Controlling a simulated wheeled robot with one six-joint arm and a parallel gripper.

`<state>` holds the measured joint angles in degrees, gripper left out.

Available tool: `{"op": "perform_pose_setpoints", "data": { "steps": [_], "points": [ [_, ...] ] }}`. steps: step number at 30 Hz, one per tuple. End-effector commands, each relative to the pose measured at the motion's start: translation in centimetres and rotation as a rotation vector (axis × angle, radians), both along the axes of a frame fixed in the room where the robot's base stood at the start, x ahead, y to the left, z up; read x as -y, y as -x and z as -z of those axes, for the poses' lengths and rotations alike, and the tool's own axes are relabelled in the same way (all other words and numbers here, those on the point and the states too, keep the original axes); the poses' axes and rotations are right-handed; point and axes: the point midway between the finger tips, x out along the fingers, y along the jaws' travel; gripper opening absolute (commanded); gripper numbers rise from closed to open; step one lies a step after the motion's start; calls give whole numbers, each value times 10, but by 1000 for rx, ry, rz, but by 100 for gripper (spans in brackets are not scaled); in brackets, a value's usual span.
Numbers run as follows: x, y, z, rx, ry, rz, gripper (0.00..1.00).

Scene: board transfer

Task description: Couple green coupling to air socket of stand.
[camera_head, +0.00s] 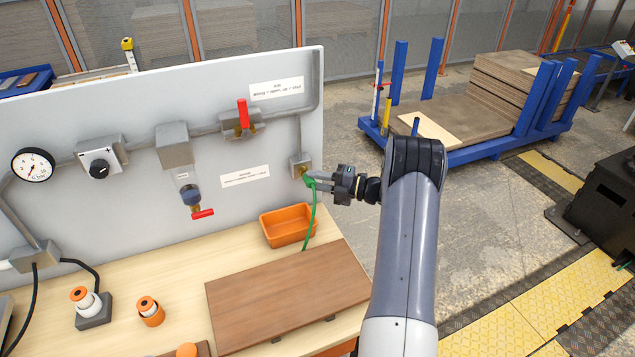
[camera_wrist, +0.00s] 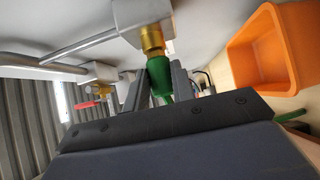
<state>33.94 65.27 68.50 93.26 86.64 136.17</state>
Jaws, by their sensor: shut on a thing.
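My gripper (camera_head: 326,186) is at the right end of the stand's panel, shut on the green coupling (camera_head: 309,181). In the wrist view the green coupling (camera_wrist: 159,76) sits between the two grey fingers of my gripper (camera_wrist: 155,90). The brass air socket (camera_wrist: 152,40) sticks out of a grey block, in line with the coupling. The coupling's end meets the brass with no visible gap; whether it is locked on cannot be told. In the head view the air socket (camera_head: 302,168) is partly visible on its block. A green hose (camera_head: 310,225) hangs down from the coupling.
An orange bin (camera_head: 287,225) stands on the bench just below the socket. A red valve lever (camera_head: 243,113) points up on the panel, left of the socket. A brown board (camera_head: 285,295) lies on the bench in front. A blue cart (camera_head: 470,145) stands behind at right.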

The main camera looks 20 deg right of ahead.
Motion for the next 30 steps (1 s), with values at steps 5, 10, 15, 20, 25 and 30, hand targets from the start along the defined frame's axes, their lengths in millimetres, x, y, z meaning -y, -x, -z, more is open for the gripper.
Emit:
{"op": "perform_pose_setpoints", "data": {
  "steps": [5, 10, 15, 20, 25, 30],
  "points": [
    [0, -1, -1, 1, 0, 1, 34],
    [0, -1, 0, 1, 0, 1, 48],
    [0, -1, 0, 1, -1, 1, 50],
    [4, 2, 1, 1, -1, 2, 50],
    [25, 18, 3, 1, -1, 5, 50],
    [53, 40, 3, 1, 0, 6, 50]
  ]
}}
